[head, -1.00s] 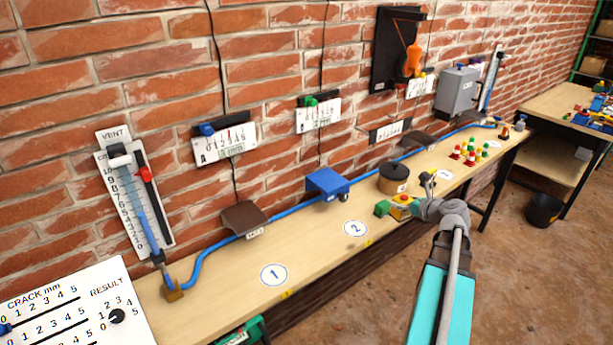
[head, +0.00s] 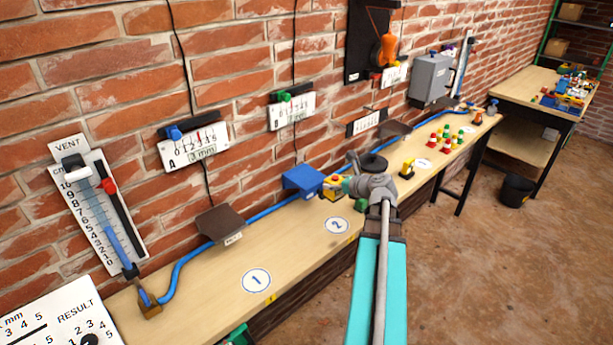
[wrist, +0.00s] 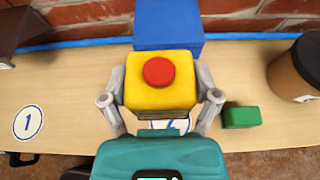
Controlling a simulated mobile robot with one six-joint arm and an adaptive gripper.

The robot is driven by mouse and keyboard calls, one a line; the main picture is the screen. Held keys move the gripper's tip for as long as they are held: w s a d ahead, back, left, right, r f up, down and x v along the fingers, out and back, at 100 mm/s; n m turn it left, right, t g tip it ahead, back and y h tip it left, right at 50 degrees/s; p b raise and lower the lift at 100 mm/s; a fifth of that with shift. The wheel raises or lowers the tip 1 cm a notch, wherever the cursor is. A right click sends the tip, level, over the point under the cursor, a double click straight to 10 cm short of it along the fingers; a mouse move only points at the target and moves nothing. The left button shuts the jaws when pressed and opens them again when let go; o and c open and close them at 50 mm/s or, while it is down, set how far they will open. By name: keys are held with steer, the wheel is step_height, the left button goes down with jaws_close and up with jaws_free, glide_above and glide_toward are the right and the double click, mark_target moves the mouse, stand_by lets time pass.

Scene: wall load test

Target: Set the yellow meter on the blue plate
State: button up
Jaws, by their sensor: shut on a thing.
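The yellow meter (wrist: 160,92) is a yellow block with a round red button on top. My gripper (wrist: 161,100) is shut on its two sides in the wrist view. The blue plate (wrist: 168,22) is just beyond the meter there, its near edge partly covered by it. In the head view the blue plate (head: 303,179) sticks out from the wall above the bench, and the meter (head: 333,188) shows at its right end, held by my gripper (head: 340,187). I cannot tell whether meter and plate touch.
A green block (wrist: 241,116) lies on the bench (wrist: 80,85) right of the meter, and a dark-lidded round pot (wrist: 300,67) stands farther right. A blue hose (wrist: 75,43) runs along the wall. A brown plate (head: 218,224) is to the left. The bench around disc 1 (head: 256,281) is clear.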

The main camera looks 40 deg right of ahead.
steer(key=shift+a, duration=0.1)
steer(key=w+a+r+p, duration=0.2)
steer(key=a+r+p, duration=0.5)
steer(key=r+p, duration=0.5)
steer(key=shift+w+a+r+p, duration=0.2)
steer(key=shift+a+r+p, duration=0.1)
steer(key=shift+r+p, duration=0.15)
steer(key=shift+w+f, duration=0.1)
steer(key=w+d+f+b, duration=0.2)
steer(key=w+f+b, duration=0.1)
steer(key=w+d+f+b, duration=0.3)
steer(key=w, duration=0.1)
steer(key=w+d+f+b, duration=0.2)
steer(key=w+f+b, duration=0.1)
steer(key=shift+w+d, duration=0.25)
steer(key=shift+w, duration=0.1)
stand_by(0.4)
